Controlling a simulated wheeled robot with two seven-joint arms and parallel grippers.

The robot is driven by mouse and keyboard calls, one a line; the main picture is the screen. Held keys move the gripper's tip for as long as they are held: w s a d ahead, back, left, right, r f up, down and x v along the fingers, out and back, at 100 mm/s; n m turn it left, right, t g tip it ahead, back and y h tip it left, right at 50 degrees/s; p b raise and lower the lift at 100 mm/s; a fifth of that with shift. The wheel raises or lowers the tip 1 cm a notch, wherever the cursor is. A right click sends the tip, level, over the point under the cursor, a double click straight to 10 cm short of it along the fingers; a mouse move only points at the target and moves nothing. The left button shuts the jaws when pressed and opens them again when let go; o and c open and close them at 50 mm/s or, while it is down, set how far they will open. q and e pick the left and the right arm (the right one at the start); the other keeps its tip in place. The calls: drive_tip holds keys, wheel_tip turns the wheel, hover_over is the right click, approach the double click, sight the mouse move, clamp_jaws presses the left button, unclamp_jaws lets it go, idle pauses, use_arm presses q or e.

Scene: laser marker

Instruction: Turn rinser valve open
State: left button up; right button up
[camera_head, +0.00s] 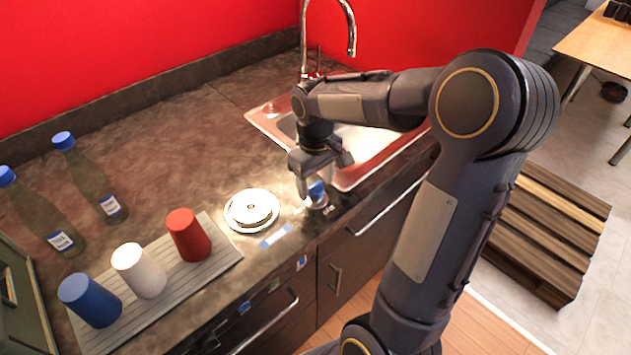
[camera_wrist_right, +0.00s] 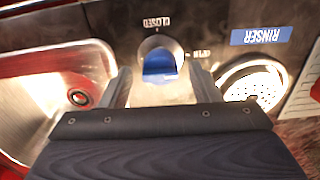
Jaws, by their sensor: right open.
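The rinser valve (camera_head: 317,195) is a small round knob with a blue part, on the counter by the front edge. It shows in the right wrist view (camera_wrist_right: 160,64) between "CLOSED" and a second, partly legible label. My right gripper (camera_head: 314,184) is directly above the valve, pointing down. In the right wrist view its open fingers (camera_wrist_right: 160,76) stand either side of the knob, with gaps visible. Contact cannot be told. The round rinser (camera_head: 251,209) is to the left of the valve, with a blue label (camera_head: 276,237) in front. My left gripper is not in view.
A metal sink (camera_head: 365,165) with a tall tap (camera_head: 304,40) lies behind and right of the valve. Red (camera_head: 188,235), white (camera_head: 139,270) and blue (camera_head: 90,300) cups stand on a grooved mat (camera_head: 221,262) at left.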

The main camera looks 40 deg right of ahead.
sight(316, 185)
wheel_tip(316, 185, up, 7)
drive_tip(key=shift+r, duration=0.1)
idle(0.4)
